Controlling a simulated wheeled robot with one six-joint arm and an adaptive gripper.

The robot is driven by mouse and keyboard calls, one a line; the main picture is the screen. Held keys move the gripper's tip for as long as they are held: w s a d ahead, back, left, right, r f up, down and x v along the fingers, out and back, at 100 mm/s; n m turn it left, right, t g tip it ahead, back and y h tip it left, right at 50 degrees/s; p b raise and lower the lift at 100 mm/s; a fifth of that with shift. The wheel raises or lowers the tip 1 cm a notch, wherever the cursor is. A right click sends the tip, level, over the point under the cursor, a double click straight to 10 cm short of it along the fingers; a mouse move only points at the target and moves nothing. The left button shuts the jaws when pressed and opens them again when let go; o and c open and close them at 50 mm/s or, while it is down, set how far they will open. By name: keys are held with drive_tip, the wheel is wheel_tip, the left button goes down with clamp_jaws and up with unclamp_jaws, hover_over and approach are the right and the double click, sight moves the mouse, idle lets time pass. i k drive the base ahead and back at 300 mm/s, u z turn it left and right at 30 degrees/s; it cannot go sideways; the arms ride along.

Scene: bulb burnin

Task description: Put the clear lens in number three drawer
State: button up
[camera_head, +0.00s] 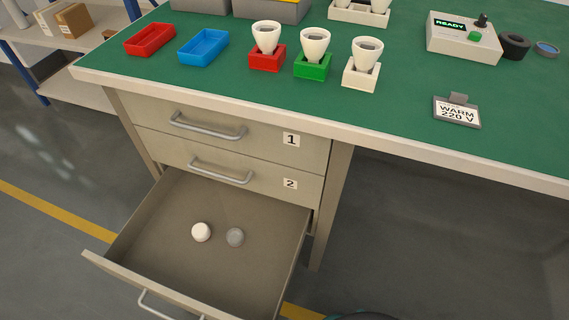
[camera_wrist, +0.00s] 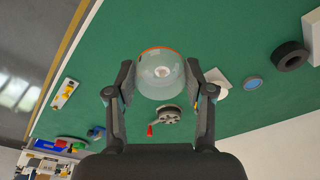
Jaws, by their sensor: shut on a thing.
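The clear lens (camera_wrist: 160,76) is a see-through dome with an orange rim, seen in the wrist view. My gripper (camera_wrist: 160,84) is shut on it, one finger on each side, and holds it in front of the green bench top. The third drawer (camera_head: 165,270), below the drawers labelled 1 (camera_head: 291,139) and 2 (camera_head: 290,184), is pulled open in the head view; its own label is not visible. Inside it lie a white round piece (camera_head: 201,232) and a grey round piece (camera_head: 235,237), apart from each other. My gripper and the lens do not show in the head view.
On the bench (camera_head: 230,88) stand a red tray (camera_head: 150,39), a blue tray (camera_head: 203,46), bulbs in red, green and white holders (camera_head: 361,77), a READY box (camera_head: 463,40), a black ring (camera_head: 514,46) and a WARM 220 V sign (camera_head: 457,112). The drawer's front has a handle (camera_head: 165,308).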

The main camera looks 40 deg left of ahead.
sight(225, 229)
drive_tip(key=k, duration=0.4)
drive_tip(key=u, duration=3.4)
drive_tip(key=i, duration=3.15)
drive_tip(key=z, duration=3.9)
